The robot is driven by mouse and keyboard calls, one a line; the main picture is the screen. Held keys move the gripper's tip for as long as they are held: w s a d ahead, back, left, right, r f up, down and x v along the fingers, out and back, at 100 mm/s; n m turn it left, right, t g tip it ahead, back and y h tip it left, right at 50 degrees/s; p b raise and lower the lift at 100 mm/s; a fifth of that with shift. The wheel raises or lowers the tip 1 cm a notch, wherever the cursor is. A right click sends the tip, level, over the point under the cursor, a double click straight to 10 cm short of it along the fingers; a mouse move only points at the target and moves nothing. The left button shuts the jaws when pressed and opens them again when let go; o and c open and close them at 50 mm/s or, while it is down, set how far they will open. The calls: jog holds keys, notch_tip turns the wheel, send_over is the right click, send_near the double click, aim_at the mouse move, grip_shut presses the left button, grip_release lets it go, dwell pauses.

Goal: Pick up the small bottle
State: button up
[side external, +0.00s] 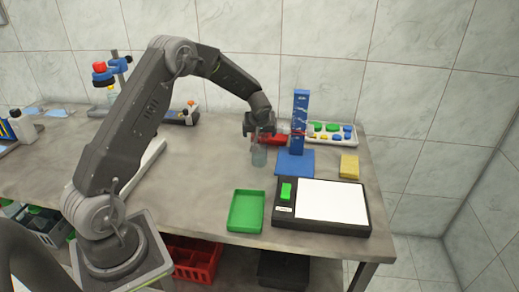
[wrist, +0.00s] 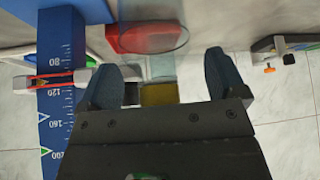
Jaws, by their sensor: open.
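The small bottle (side external: 259,158) looks clear and greenish, and stands upright on the table left of the blue tower. In the wrist view the two blue-grey fingers of my gripper (wrist: 162,72) are spread wide apart. A clear rounded shape, apparently the bottle (wrist: 168,42), shows just beyond the fingertips, with a red thing seen through it. No contact between the fingers and the bottle is visible.
A blue tower with a scale (side external: 300,112) stands close right of my gripper; a red object (side external: 273,140) is beside it. A white caps tray (side external: 346,141), yellow block (side external: 349,166), black device (side external: 364,219) and green tray (side external: 246,211) surround it.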

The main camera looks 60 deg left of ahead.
jog(key=shift+c, duration=0.3)
jog(key=c, duration=1.4)
jog(key=shift+r, duration=0.15)
